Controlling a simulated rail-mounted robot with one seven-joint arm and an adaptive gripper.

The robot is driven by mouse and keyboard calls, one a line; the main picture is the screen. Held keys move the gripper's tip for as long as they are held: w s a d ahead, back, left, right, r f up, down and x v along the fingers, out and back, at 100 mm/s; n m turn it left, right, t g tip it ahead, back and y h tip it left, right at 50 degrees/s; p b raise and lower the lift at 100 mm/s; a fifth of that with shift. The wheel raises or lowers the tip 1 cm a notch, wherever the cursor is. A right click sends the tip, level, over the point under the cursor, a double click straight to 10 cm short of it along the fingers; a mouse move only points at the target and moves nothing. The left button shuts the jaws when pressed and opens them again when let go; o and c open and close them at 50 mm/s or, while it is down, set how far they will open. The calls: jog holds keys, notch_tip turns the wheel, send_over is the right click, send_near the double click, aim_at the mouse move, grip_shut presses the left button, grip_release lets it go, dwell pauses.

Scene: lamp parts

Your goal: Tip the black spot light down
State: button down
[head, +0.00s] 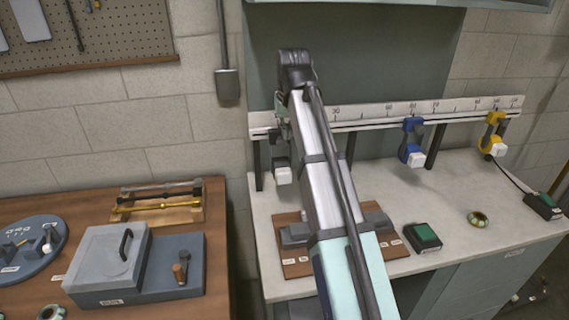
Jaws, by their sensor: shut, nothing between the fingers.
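The black spot light (279,150) hangs near the left end of the white rail in the head view, with its white end (283,175) low and facing down or forward. My arm covers its right side, so its exact tilt is hard to judge. My gripper (282,123) is at the far end of my arm, just above the black spot light, and mostly hidden by the arm. It is shut and holds nothing. I cannot tell whether it touches the light.
A blue spot light (412,140) and a yellow one (493,133) hang farther right on the scaled rail (455,112). A brown board (297,268), a green-topped box (423,238) and a ring (478,219) lie on the bench. A wooden table (217,235) stands left.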

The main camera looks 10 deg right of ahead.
aim_at(285, 170)
jog(key=p+x, duration=0.1)
jog(key=x, duration=0.3)
jog(key=p+x, duration=0.1)
jog(key=x, duration=0.4)
jog(key=s+p+x, duration=0.1)
jog(key=p+x, duration=0.1)
jog(key=x, duration=0.2)
jog(key=shift+f, duration=0.6)
jog(key=shift+d+f, duration=0.1)
jog(key=shift+d, duration=0.05)
